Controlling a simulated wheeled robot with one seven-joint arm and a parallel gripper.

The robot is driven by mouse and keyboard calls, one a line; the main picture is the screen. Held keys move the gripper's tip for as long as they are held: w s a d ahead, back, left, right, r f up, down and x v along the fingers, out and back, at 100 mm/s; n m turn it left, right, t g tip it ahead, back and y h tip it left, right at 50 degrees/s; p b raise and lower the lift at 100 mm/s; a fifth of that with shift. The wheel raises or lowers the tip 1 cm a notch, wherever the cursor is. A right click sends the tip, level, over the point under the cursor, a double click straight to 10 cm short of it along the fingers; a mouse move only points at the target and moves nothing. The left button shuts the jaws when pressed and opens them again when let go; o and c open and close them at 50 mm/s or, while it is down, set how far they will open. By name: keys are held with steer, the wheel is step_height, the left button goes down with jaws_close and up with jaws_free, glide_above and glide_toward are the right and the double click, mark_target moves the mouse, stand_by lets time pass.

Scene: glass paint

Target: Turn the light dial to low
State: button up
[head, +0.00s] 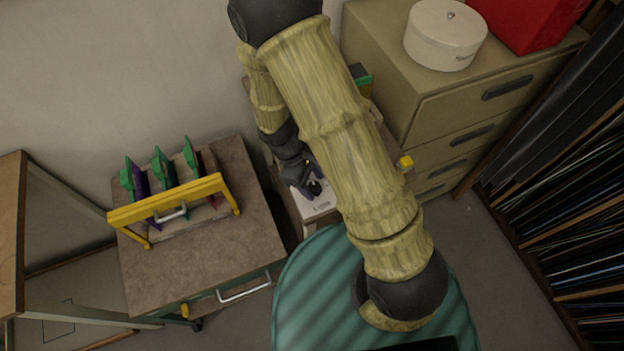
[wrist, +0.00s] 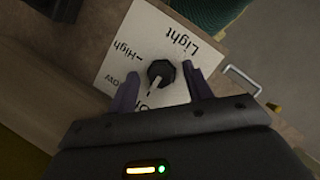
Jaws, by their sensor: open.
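The light dial (wrist: 161,73) is a dark round knob with a pale pointer on a white plate (wrist: 121,45). The plate reads "Light", "High" and a partly hidden "Low"; another label is mostly covered. The pointer points toward the lower left in the wrist view, near that covered label. My gripper (wrist: 160,90) is open, with one finger on each side of the dial. I cannot tell whether the fingers touch it. In the head view my gripper (head: 310,185) is over the white plate (head: 318,208), and the dial is mostly hidden there.
A wooden-topped cart (head: 195,258) with a yellow rack (head: 165,200) stands to the left. A beige drawer cabinet (head: 430,110) holds a round white box (head: 445,38) and a red box (head: 527,18). A small yellow object (head: 405,162) shows right of my arm.

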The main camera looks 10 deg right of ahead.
steer(key=c, duration=1)
steer(key=shift+o, duration=0.2)
steer(key=shift+m, duration=0.3)
steer(key=m+g+y+p, duration=0.1)
steer(key=m, duration=0.2)
steer(key=shift+w+r+m, duration=0.1)
steer(key=shift+w+m, duration=0.05)
steer(key=shift+m, duration=0.15)
steer(key=shift+d+m+g+y+p, duration=0.1)
steer(key=shift+m+g+y+p, duration=0.25)
steer(key=shift+m, duration=0.8)
steer(key=shift+d+m+g+y+p, duration=0.15)
steer(key=shift+m+y, duration=0.3)
steer(key=shift+m, duration=0.7)
steer(key=shift+a, duration=0.1)
steer(key=o, duration=1)
steer(key=shift+c, duration=0.2)
